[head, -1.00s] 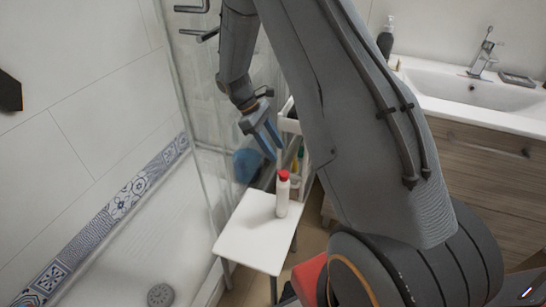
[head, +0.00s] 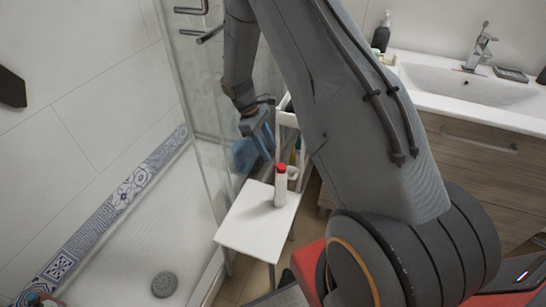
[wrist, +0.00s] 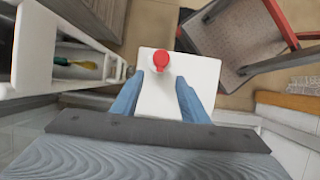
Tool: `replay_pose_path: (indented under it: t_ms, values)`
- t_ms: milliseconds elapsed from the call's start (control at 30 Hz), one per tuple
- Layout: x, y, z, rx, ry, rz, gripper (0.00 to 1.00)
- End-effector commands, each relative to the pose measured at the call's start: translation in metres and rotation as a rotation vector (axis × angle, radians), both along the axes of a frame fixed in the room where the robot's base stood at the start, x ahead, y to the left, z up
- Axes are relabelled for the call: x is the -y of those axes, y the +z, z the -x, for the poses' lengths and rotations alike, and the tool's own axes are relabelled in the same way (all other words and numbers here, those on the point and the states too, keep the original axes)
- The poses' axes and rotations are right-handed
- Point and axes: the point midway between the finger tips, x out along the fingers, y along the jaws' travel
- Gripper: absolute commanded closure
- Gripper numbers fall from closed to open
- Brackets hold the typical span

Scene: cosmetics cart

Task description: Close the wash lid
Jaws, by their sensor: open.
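A white wash bottle (head: 280,189) with a red lid (head: 281,168) stands upright on a small white table (head: 252,231). In the wrist view the red lid (wrist: 161,58) shows from above, just beyond the fingertips and between their lines. How far the lid is open cannot be made out. My gripper (head: 266,146) is open, with blue fingers pointing down, above and slightly left of the bottle. In the wrist view my gripper (wrist: 158,82) has its fingers apart with nothing held between them. The fingers look clear of the bottle.
A white cart (head: 287,117) with shelves of small items stands behind the table. A glass shower screen (head: 205,130) is to the left. A sink (head: 470,90) is at right. A red-framed chair (wrist: 225,40) shows in the wrist view.

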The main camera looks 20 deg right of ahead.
Motion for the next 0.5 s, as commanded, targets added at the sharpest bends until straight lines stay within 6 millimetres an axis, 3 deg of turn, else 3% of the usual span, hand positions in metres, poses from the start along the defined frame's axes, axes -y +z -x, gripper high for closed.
replay_pose_path:
  t_ms: [233, 500]
  values:
    - [0.010, -0.035, 0.012, -0.004, 0.000, 0.001, 0.60]
    - [0.015, -0.050, 0.015, -0.001, 0.000, 0.001, 0.60]
